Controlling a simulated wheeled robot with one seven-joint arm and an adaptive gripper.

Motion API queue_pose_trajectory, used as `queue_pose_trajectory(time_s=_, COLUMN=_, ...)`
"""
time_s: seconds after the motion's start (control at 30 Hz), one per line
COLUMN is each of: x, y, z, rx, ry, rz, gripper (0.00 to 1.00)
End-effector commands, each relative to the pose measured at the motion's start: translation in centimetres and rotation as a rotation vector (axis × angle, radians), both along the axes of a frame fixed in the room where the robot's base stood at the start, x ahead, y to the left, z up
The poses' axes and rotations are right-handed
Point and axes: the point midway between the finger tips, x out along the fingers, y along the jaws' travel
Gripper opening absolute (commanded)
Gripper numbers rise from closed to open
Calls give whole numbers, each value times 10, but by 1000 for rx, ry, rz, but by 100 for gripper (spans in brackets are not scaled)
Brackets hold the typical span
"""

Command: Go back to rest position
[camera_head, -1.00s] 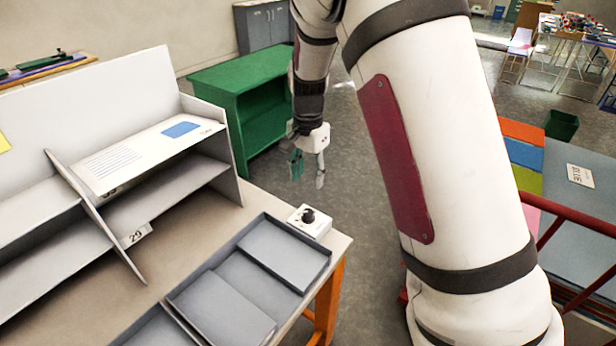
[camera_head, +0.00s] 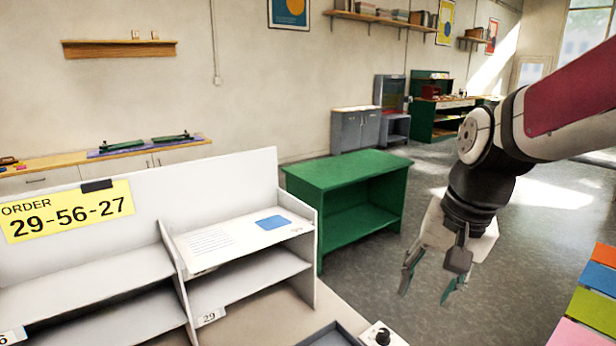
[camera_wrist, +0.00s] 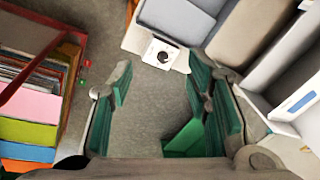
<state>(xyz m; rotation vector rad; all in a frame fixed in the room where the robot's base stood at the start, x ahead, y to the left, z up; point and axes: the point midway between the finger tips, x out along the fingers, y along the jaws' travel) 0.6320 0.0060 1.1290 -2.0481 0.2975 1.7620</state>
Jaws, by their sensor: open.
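My gripper (camera_head: 432,283) hangs fingers down over the open floor in the head view, right of the table and the green bench. Its fingers are spread apart with nothing between them. In the wrist view the green-padded fingers (camera_wrist: 165,105) also stand wide apart over bare grey floor. My arm reaches in from the right edge of the head view.
A grey shelf unit (camera_head: 130,282) with a yellow order card (camera_head: 68,211) stands at left. A white box with a black knob (camera_head: 381,336) sits at the table corner. A green bench (camera_head: 345,172) stands behind. Coloured panels (camera_head: 590,300) are at right.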

Motion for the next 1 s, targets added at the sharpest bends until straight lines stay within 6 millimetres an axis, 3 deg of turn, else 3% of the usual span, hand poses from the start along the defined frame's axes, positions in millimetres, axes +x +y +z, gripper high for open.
queue_pose_trajectory(time_s=0.2, x=-69, y=-2, z=25, rx=-60, ry=-99, rz=176, gripper=44)
queue_pose_trajectory(time_s=0.4, x=-125, y=-5, z=28, rx=-150, ry=-171, rz=319, gripper=44)
queue_pose_trajectory(time_s=0.5, x=-143, y=-7, z=26, rx=-190, ry=-193, rz=370, gripper=44)
queue_pose_trajectory(time_s=0.7, x=-160, y=-9, z=22, rx=-233, ry=-210, rz=417, gripper=44)
queue_pose_trajectory(time_s=1.0, x=-161, y=-9, z=22, rx=-234, ry=-210, rz=418, gripper=44)
